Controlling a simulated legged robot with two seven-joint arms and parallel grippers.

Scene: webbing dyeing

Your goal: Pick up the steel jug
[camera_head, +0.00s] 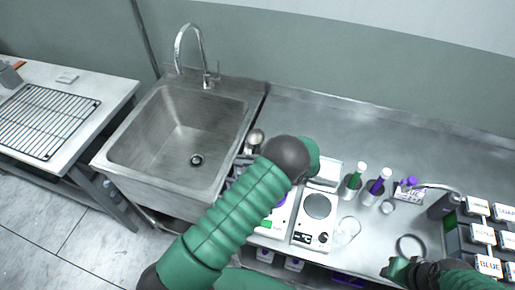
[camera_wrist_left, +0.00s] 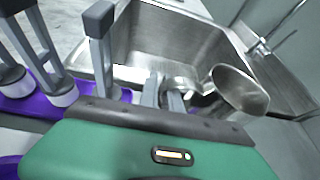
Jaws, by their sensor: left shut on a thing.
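The steel jug (camera_head: 256,137) stands out beside the sink's right rim in the head view, partly hidden by my left arm. In the left wrist view the jug (camera_wrist_left: 241,92) shows large, with its shiny round mouth facing the camera. My left gripper (camera_wrist_left: 168,97) is shut at the jug's near side, where its handle seems to be; the exact contact is hard to see. In the head view the left gripper (camera_head: 247,161) is mostly hidden under my arm. My right gripper (camera_head: 402,268) is at the lower right, and its jaws are not clear.
The steel sink (camera_head: 150,140) with a tall faucet (camera_head: 193,50) lies left of the jug. A scale (camera_head: 318,207), beakers with green (camera_head: 352,182) and purple (camera_head: 377,187) contents, and labelled boxes (camera_head: 482,235) stand to the right. The back of the counter is clear.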

